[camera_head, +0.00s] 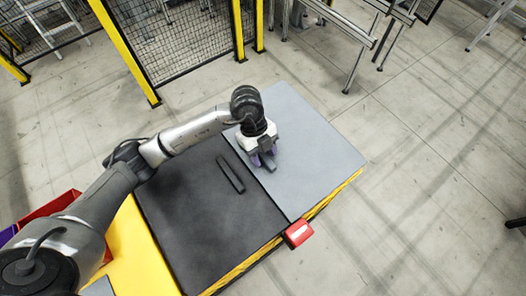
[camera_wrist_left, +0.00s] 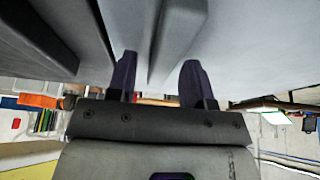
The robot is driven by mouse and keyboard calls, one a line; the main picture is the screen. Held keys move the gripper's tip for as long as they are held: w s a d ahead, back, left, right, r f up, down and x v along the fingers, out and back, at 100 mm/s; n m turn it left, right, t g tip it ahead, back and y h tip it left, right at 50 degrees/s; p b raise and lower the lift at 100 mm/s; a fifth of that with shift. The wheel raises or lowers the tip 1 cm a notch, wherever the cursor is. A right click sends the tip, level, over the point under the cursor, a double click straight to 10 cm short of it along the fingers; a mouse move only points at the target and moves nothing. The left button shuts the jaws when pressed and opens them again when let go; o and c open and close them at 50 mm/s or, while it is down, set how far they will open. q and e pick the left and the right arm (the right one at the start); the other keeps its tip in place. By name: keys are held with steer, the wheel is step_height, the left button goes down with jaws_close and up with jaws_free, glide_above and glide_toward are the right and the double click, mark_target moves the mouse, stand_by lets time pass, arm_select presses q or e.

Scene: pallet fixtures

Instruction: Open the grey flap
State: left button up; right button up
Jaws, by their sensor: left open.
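The grey flap (camera_head: 312,125) lies flat and closed on top of the yellow-edged base, beside the black flap. My left gripper (camera_head: 263,162) is over the near-left part of the grey flap, pointing down, its jaws open. A grey bar handle (camera_head: 269,164) on the flap shows partly under it. In the left wrist view, the handle (camera_wrist_left: 177,35) runs between the two purple fingers of my gripper (camera_wrist_left: 160,66), with a gap visible on both sides. The right gripper is not in view.
The black flap (camera_head: 200,210) with its own dark bar handle (camera_head: 231,175) lies flat to the left. A red block (camera_head: 298,233) sits at the front edge. Yellow-framed mesh fencing (camera_head: 185,40) stands behind.

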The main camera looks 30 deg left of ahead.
arm_select(q)
jaws_close()
stand_by(0.4)
steer(key=shift+r, duration=0.15)
